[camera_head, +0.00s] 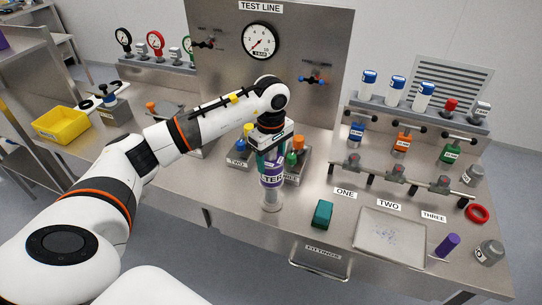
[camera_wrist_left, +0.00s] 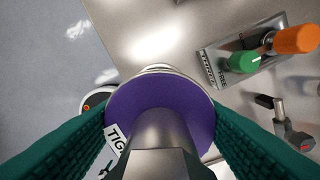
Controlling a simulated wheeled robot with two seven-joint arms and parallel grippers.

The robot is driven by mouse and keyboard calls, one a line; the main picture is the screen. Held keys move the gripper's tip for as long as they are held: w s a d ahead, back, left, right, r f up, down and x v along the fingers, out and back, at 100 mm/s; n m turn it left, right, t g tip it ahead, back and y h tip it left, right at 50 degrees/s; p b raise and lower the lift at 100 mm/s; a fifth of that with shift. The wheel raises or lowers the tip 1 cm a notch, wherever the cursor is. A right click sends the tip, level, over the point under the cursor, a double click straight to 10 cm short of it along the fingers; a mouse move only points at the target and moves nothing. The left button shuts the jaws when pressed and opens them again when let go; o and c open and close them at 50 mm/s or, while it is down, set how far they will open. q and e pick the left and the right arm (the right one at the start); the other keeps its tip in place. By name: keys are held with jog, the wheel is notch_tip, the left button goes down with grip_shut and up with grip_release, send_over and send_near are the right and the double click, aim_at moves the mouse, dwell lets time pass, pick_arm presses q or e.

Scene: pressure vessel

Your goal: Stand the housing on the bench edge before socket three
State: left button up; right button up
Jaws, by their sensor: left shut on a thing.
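My left gripper (camera_head: 270,152) points down over the middle of the bench and is shut on the housing. The housing is an upright cylinder with a lettered purple band (camera_head: 271,178) and a pale lower end (camera_head: 272,199). In the left wrist view, the teal pads of my left gripper (camera_wrist_left: 158,125) flank its purple top (camera_wrist_left: 125,103). I cannot tell whether its bottom touches the bench. The label THREE (camera_head: 433,217) lies at the bench's right front, below the right-hand socket (camera_head: 440,186) of the manifold. My right gripper is not in view.
A teal block (camera_head: 322,213) and a metal tray (camera_head: 390,237) lie right of the housing. A purple cylinder (camera_head: 447,245), a grey cylinder (camera_head: 489,252) and a red ring (camera_head: 477,213) are near label THREE. A fittings block (camera_wrist_left: 262,52) with coloured knobs stands close to the housing.

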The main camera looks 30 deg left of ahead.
pick_arm(q)
jog(key=shift+f, duration=0.2)
jog(key=o, duration=1.5)
jog(key=shift+r, duration=0.1)
jog(key=shift+o, duration=0.7)
jog(key=shift+r, duration=0.25)
notch_tip(320, 180, up, 6)
jog(key=b, duration=0.3)
notch_tip(320, 180, up, 5)
jog(key=shift+f, duration=0.15)
jog(key=shift+r, duration=0.55)
